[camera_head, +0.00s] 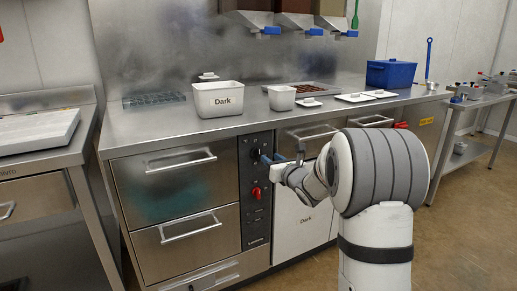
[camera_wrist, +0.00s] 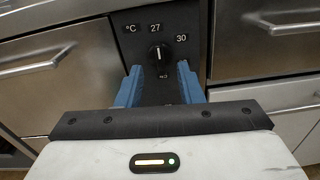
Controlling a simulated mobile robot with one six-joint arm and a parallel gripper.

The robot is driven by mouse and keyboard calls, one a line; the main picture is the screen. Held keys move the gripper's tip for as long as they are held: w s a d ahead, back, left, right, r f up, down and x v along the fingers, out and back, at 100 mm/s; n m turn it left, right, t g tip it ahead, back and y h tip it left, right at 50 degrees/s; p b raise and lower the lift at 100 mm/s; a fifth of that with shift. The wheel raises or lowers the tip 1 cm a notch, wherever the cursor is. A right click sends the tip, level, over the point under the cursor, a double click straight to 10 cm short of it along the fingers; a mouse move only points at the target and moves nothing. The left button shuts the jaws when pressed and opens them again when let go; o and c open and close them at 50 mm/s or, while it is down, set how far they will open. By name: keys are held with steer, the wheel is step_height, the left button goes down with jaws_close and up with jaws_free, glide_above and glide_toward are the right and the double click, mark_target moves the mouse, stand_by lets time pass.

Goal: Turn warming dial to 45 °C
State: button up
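The warming dial (camera_wrist: 159,56) is a black round knob with a white mark, set in a dark control panel (camera_wrist: 194,22). The mark points up, close to the label 27 and left of 30. A small label below the dial is partly cut off and I cannot read it. In the head view the dial (camera_head: 255,155) sits high on the panel between the drawers and the cabinet door. My gripper (camera_wrist: 160,78) is open, with its blue fingers apart below and to either side of the dial. Nothing is between them. My gripper also shows in front of the panel (camera_head: 273,158).
A red knob (camera_head: 256,193) is lower on the same panel. A white Dark tub (camera_head: 218,99) stands on the steel counter (camera_head: 150,121) above.

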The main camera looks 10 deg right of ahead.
mark_target(259, 149)
steer(key=shift+n, duration=0.5)
steer(key=x, duration=0.4)
steer(key=b+x, duration=0.1)
steer(key=x, duration=0.3)
steer(key=shift+a+r, duration=0.15)
steer(key=shift+r, duration=0.1)
steer(key=shift+c, duration=0.3)
jaws_close()
steer(key=shift+a+y, duration=0.3)
steer(key=shift+a, duration=0.1)
steer(key=shift+d, duration=0.25)
